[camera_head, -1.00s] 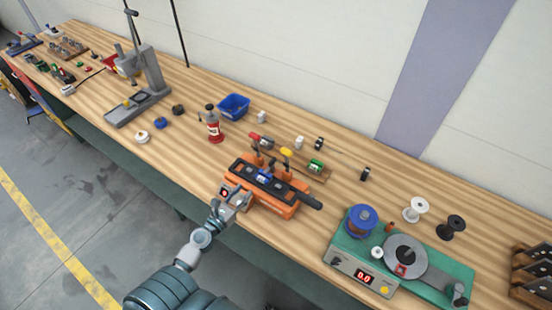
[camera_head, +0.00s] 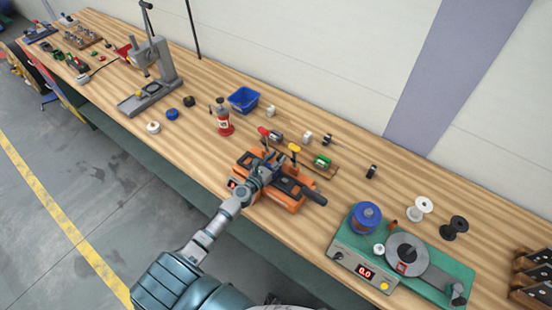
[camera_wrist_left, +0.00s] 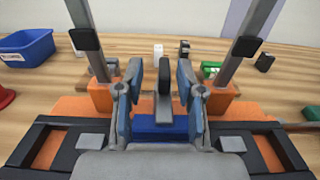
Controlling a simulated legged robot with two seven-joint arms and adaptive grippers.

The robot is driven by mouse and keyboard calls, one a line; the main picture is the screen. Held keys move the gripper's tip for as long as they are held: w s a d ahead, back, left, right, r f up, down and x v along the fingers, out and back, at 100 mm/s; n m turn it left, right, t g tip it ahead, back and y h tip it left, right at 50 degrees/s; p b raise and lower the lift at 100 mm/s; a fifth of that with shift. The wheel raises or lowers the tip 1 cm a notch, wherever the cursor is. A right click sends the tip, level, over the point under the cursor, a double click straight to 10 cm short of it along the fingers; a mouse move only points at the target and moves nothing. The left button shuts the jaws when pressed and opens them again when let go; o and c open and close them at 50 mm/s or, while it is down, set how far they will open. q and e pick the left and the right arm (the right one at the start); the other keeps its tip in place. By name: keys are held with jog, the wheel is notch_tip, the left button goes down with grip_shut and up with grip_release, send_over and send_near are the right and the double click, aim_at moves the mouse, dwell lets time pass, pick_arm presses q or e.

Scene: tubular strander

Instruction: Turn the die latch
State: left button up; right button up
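The orange and black die fixture (camera_head: 291,203) sits on the bench, with a black handle at its right end. My left gripper (camera_head: 264,172) is over the middle of it and hides part of its top. In the left wrist view the two blue-grey fingers (camera_wrist_left: 162,98) stand apart, one on each side of a small upright grey latch piece (camera_wrist_left: 163,78). Gaps show between this piece and both fingers. A blue block (camera_wrist_left: 160,129) lies below it on the fixture. My right gripper is in neither view.
A red bottle (camera_head: 224,121) and a blue bin (camera_head: 243,99) stand to the left. A green-based winder (camera_head: 345,244) with a blue spool is at the right.

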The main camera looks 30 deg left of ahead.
pick_arm(q)
jog(key=shift+d, duration=0.1)
jog(key=shift+d+r, duration=0.1)
jog(key=shift+c, duration=1)
jog(key=shift+d, duration=0.1)
grip_shut()
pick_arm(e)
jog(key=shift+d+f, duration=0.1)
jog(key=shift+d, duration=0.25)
